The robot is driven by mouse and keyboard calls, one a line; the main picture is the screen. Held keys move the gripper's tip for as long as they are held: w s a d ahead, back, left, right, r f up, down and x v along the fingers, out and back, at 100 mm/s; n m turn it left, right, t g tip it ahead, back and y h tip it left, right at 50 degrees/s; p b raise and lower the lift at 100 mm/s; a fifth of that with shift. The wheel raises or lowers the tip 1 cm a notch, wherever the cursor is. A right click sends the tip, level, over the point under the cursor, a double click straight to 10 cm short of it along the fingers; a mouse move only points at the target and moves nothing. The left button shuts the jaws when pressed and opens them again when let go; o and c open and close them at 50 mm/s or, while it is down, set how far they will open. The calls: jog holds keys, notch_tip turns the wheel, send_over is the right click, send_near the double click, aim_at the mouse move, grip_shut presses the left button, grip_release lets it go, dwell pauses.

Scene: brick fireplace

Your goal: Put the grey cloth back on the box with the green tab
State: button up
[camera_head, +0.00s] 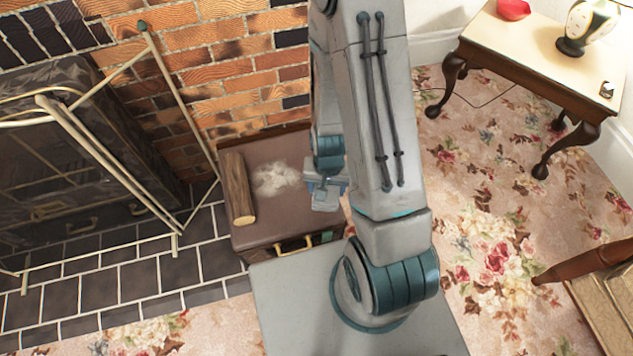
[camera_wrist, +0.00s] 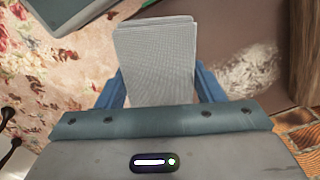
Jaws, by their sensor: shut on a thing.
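The grey cloth (camera_wrist: 157,50) is a folded, flat, woven piece between the two blue fingers of my gripper (camera_wrist: 160,86) in the wrist view. My gripper (camera_head: 326,185) is shut on it and holds it by the right edge of the brown box (camera_head: 283,223) in the head view. The cloth (camera_head: 325,203) shows there as a small grey patch. The box has a flat brown top and a green tab (camera_head: 327,236) on its front. A log (camera_head: 237,188) and a whitish patch (camera_head: 277,178) are on its top. I cannot tell whether the cloth touches the box.
A brass fire screen (camera_head: 112,151) and dark fireplace stand to the left, with a brick wall (camera_head: 240,65) behind. A side table (camera_head: 540,48) with a clock (camera_head: 588,22) is at upper right. A wooden-legged seat (camera_head: 600,300) is at lower right. Floral carpet (camera_head: 480,190) between is clear.

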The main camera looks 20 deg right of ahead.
jog(key=w+f+b, duration=0.1)
jog(key=w+f, duration=0.1)
jog(key=w, duration=0.1)
jog(key=w+f+b, duration=0.1)
jog(key=w, duration=0.2)
jog(key=w+f+b, duration=0.1)
jog(key=w+f, duration=0.1)
jog(key=w, duration=0.1)
jog(key=shift+f, duration=0.3)
jog(key=shift+w+f+b, duration=0.1)
jog(key=shift+f+b, duration=1.1)
jog(key=shift+f, duration=0.75)
jog(key=shift+f, duration=0.1)
jog(key=o, duration=0.9)
jog(key=shift+o, duration=0.2)
